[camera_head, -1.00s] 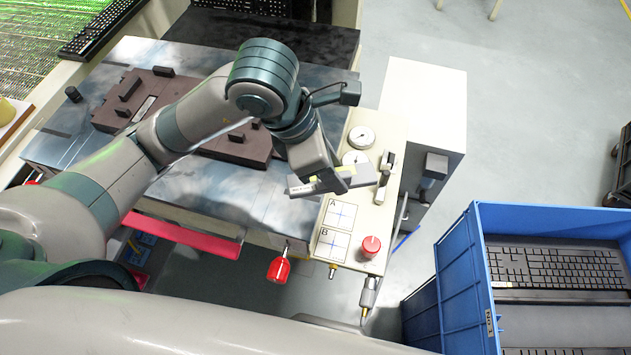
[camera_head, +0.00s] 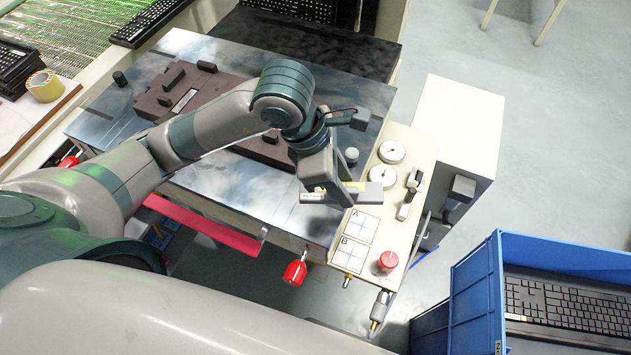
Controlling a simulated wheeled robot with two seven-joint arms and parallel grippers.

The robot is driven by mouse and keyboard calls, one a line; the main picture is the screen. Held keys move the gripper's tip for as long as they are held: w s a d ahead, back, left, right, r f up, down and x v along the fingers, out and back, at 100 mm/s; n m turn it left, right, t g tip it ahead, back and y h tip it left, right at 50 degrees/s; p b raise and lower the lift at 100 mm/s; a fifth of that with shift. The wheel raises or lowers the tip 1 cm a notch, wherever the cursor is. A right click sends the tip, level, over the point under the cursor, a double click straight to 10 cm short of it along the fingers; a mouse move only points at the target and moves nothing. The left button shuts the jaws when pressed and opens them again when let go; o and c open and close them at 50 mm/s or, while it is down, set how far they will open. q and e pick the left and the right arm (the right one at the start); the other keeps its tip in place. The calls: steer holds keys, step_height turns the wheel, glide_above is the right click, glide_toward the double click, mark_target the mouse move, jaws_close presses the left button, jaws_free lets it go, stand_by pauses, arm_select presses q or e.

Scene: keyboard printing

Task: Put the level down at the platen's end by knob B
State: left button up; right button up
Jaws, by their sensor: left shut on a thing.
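My left gripper (camera_head: 326,190) is shut on the level (camera_head: 371,194), a short grey bar with a yellowish part. The gripper's fingers hide part of it. It is over the right edge of the blue-grey metal platen (camera_head: 225,200), close to the cream panel; I cannot tell whether it touches the surface. A grey knob (camera_head: 351,156) stands just beyond the gripper, and a dark knob (camera_head: 120,78) is at the platen's far left. No letter is readable on either knob. My right gripper is not in view.
A brown fixture (camera_head: 160,103) lies on the platen, partly behind my left arm. The cream panel (camera_head: 405,150) carries gauges, squares marked A and B, and a red button (camera_head: 388,261). A red handle (camera_head: 295,271) hangs at the front. A blue crate (camera_head: 478,270) holds keyboards.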

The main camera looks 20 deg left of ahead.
arm_select(q)
steer(key=a, duration=0.1)
steer(key=a+f, duration=0.1)
steer(key=w+a+p, duration=0.1)
steer(key=shift+a+f, duration=0.2)
steer(key=shift+f, duration=0.2)
steer(key=shift+w+a+f, duration=0.2)
steer(key=shift+a+f, duration=0.2)
steer(key=shift+a, duration=0.15)
steer(key=shift+w+a+f, duration=0.2)
steer(key=shift+a+f, duration=0.15)
steer(key=shift+a, duration=0.2)
steer(key=shift+w+a+f+p, duration=0.15)
steer(key=shift+a+f+p, duration=0.2)
steer(key=shift+a, duration=0.1)
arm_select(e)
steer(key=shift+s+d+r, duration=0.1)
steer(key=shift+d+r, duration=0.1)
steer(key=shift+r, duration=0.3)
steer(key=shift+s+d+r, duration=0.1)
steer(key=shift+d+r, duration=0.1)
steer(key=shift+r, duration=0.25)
